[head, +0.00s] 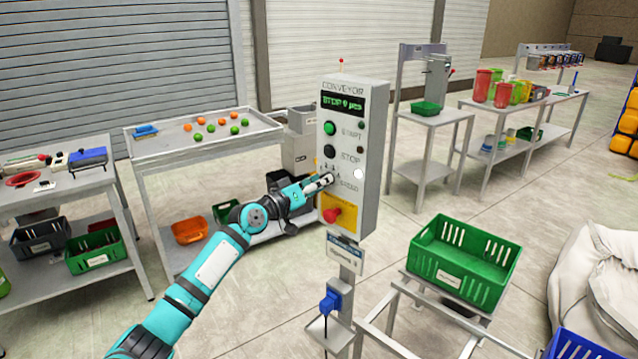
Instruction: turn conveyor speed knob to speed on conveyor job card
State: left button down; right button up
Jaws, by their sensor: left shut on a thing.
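The grey conveyor control box (368,150) stands on a post in the middle of the head view. Its green display (343,103) appears to read STOP and a small number. A green START button (330,129) and a black STOP button (330,151) sit above the speed dial. My left gripper (328,180) is at the dial on the box's front, shut on the speed knob, which its fingers hide. A red emergency button on a yellow plate (346,205) is just below the gripper. A small card (345,253) hangs under the box; its text is too small to read surely.
A green crate (463,262) stands on a frame right of the post. A table with orange and green balls (205,150) is behind my left arm. A blue device (329,301) sits low on the post. Open floor lies between the tables.

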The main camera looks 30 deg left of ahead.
dwell(0.5)
pick_arm(q)
jog(key=c, duration=1)
grip_release()
jog(key=shift+o, duration=0.2)
jog(key=s+a, duration=0.2)
jog(key=s, duration=1)
